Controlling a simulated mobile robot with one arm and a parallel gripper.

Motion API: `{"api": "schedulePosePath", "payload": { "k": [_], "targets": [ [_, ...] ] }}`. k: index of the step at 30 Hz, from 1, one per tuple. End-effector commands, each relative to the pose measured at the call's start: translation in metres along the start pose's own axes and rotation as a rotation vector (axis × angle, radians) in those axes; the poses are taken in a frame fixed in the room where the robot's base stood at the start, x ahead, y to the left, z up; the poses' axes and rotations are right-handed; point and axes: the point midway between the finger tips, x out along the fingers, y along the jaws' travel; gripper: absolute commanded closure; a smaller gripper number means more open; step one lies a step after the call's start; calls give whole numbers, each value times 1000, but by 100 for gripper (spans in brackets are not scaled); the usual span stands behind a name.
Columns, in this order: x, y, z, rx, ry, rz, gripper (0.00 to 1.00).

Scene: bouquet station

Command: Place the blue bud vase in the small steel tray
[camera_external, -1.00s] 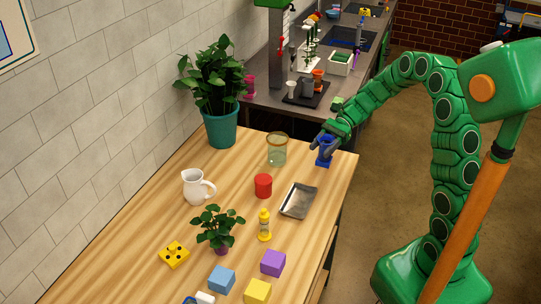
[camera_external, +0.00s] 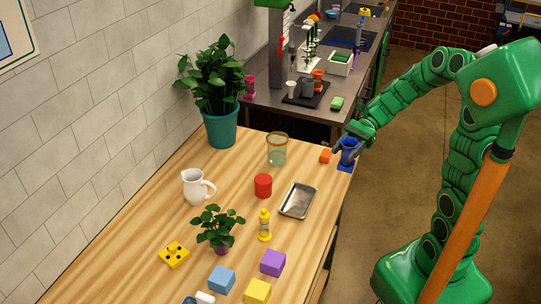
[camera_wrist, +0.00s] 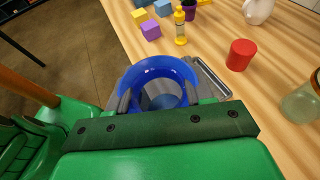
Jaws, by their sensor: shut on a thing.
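The blue bud vase (camera_external: 347,153) is upright at the far right corner of the wooden table. My gripper (camera_external: 346,147) is shut on it. In the wrist view the vase's round open mouth (camera_wrist: 160,80) faces the camera between my gripper's fingers (camera_wrist: 158,103). I cannot tell whether its base touches the table or hangs just above it. The small steel tray (camera_external: 297,201) lies empty on the table, nearer the camera and left of the vase. In the wrist view a corner of the tray (camera_wrist: 212,77) shows beside the vase, which hides part of it.
A glass jar (camera_external: 277,150), a red cylinder (camera_external: 263,186) and a yellow bottle (camera_external: 264,225) stand left of the tray. Table right of the tray is clear.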

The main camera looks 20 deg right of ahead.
Motion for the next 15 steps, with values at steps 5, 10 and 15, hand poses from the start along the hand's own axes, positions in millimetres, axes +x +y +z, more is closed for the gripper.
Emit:
{"api": "schedulePosePath", "payload": {
  "k": [5, 10, 15],
  "targets": [
    [33, 18, 16, 0, -3, -1, 100],
    [64, 36, 29, -1, -3, 2, 100],
    [83, 48, 38, -3, -2, 5, 100]
  ]
}}
